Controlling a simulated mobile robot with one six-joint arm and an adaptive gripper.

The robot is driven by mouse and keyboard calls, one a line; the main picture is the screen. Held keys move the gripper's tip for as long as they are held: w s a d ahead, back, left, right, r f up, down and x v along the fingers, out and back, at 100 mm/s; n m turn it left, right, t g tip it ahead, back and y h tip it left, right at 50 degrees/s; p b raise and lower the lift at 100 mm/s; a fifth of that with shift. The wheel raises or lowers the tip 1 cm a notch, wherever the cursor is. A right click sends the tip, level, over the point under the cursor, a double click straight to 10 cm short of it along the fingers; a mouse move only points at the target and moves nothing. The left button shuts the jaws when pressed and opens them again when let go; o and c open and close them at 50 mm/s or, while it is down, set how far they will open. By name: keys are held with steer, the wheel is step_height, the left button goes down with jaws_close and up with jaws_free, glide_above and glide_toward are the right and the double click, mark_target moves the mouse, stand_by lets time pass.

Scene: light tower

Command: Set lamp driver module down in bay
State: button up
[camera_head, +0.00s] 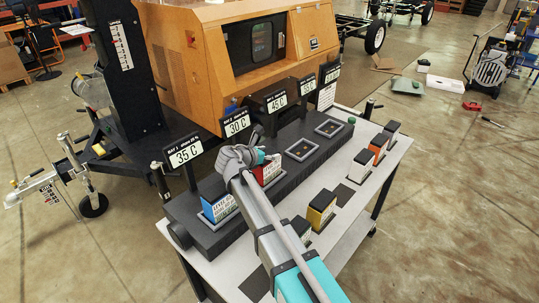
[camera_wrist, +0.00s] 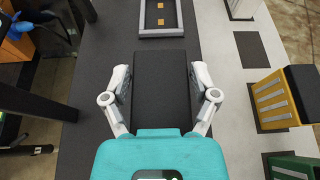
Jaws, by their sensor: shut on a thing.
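My gripper (camera_head: 243,160) is over the second bay of the dark rack (camera_head: 206,240), below the sign reading 30 C. It is shut on a module with a dark top (camera_wrist: 160,92), a finger on each side. In the head view a red module with a white label (camera_head: 268,170) shows beside the fingers, partly hidden by my gripper. I cannot tell whether its base rests in the bay. The empty bay ahead (camera_wrist: 160,17) has two gold contacts; it also shows in the head view (camera_head: 300,149). Another empty bay (camera_head: 329,128) is beyond it.
A blue module (camera_head: 217,206) stands in the first bay. On the table right of the rack stand a yellow module (camera_head: 321,211), a white one (camera_head: 359,170) and several others. A green module (camera_wrist: 289,168) is near the wrist view's lower right. Sign posts line the rack's far side.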

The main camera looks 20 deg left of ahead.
steer(key=shift+f, duration=0.15)
steer(key=o, duration=1.2)
steer(key=shift+r, duration=0.25)
steer(key=shift+p+v, duration=2.3)
steer(key=shift+v, duration=3.65)
steer(key=shift+f, duration=0.15)
